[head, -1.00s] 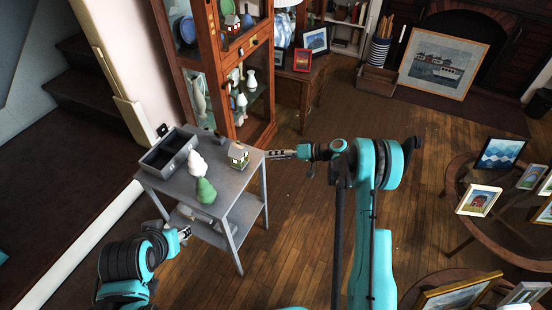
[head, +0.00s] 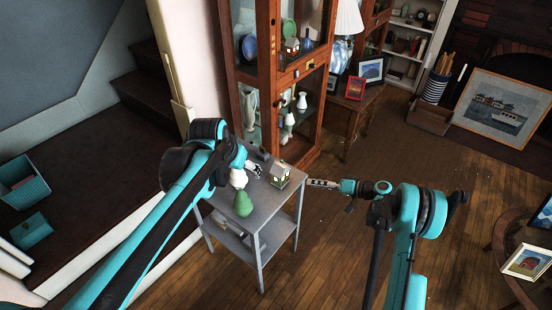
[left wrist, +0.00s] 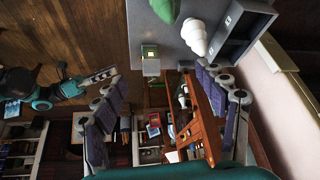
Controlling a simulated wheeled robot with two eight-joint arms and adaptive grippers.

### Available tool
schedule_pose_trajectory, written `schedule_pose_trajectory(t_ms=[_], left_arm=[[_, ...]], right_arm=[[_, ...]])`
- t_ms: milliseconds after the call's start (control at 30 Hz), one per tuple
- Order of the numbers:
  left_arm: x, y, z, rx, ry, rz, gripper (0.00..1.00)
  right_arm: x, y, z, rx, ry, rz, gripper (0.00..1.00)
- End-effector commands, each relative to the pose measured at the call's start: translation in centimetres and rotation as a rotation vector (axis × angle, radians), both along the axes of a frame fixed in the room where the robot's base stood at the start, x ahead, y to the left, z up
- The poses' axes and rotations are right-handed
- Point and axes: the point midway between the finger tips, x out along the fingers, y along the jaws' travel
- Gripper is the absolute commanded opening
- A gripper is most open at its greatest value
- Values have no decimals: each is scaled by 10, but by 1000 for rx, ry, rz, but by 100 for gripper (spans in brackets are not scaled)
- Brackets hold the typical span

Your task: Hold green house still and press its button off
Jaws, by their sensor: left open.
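The small green house (head: 280,174), with lit windows, stands upright on the grey side table (head: 272,204), near its right edge. It also shows in the left wrist view (left wrist: 150,62), beyond and between my fingers. My left gripper (head: 254,169) is just left of the house, apart from it, with its fingers spread and nothing between them. My right gripper (head: 320,183) is at the right of the table, a short gap from the house, and its fingers look together and empty. The button on the house cannot be made out.
A green tree figure (head: 243,204) and a white tree figure (head: 238,178) stand on the table, close to my left gripper. A dark open tray (left wrist: 240,32) is behind them. The wooden glass cabinet (head: 270,75) rises behind the table.

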Motion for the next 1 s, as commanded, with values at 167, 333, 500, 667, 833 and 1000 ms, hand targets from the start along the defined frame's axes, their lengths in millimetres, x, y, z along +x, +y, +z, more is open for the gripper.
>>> schedule_pose_trajectory(t_ms=[167,333,500,667,833,1000], left_arm=[[58,-26,-21,7,29,-87,72],[108,-51,-52,14,56,-172,72],[145,-73,-89,18,78,-246,72],[164,-89,-115,20,92,-295,72],[173,-95,-129,21,97,-315,72],[180,-100,-147,21,97,-318,72]], right_arm=[[0,0,0,0,0,0,34],[0,0,0,0,0,0,34],[0,0,0,0,0,0,34],[0,0,0,0,0,0,34],[0,0,0,0,0,0,34],[0,0,0,0,0,0,34]])
